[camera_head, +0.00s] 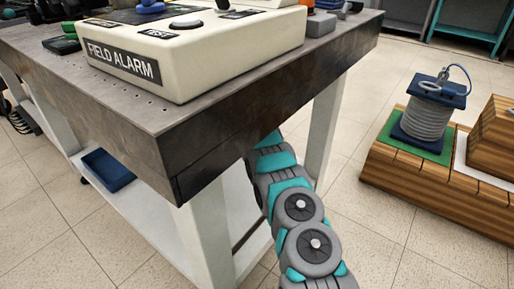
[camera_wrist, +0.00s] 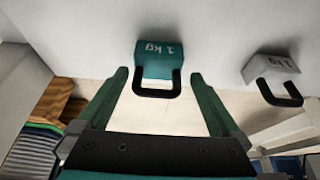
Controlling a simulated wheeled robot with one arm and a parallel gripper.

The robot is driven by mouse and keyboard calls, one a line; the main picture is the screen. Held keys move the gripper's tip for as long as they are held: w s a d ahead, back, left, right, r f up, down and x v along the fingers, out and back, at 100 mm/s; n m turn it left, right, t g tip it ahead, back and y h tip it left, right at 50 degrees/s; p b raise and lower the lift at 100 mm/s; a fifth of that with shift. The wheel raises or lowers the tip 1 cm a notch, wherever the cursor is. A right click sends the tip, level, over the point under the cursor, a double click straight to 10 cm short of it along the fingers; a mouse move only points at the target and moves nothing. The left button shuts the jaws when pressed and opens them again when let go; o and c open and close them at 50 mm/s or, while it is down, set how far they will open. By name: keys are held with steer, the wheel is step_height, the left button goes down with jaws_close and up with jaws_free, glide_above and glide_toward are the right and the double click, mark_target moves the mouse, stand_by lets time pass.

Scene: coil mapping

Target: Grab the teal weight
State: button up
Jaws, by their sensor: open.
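The teal weight (camera_wrist: 156,58) is marked "1 kg" and has a black U-shaped handle. It is at the top middle of the wrist view, against a pale surface, with its handle pointing toward my gripper. My gripper (camera_wrist: 160,75) is open, its two green fingers on either side of the handle with a gap on both sides. Whether the fingers are level with the handle in depth I cannot tell. The head view shows my arm going behind the table edge; my gripper and the weight are hidden there.
A grey weight (camera_wrist: 271,67) with a black handle is to the right. In the head view, a workbench (camera_head: 240,125) carries a cream "FIELD ALARM" box (camera_head: 190,50), and a blue bin (camera_head: 108,168) is on its lower shelf. A coil (camera_head: 427,117) stands on a wooden platform (camera_head: 400,170) at right.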

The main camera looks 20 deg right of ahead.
steer(key=shift+d+b+x, duration=0.1)
steer(key=shift+b+x, duration=0.1)
steer(key=shift+x, duration=1.05)
steer(key=shift+d+b+x, duration=0.15)
steer(key=shift+x, duration=1.1)
steer(key=shift+r, duration=0.1)
jaws_close()
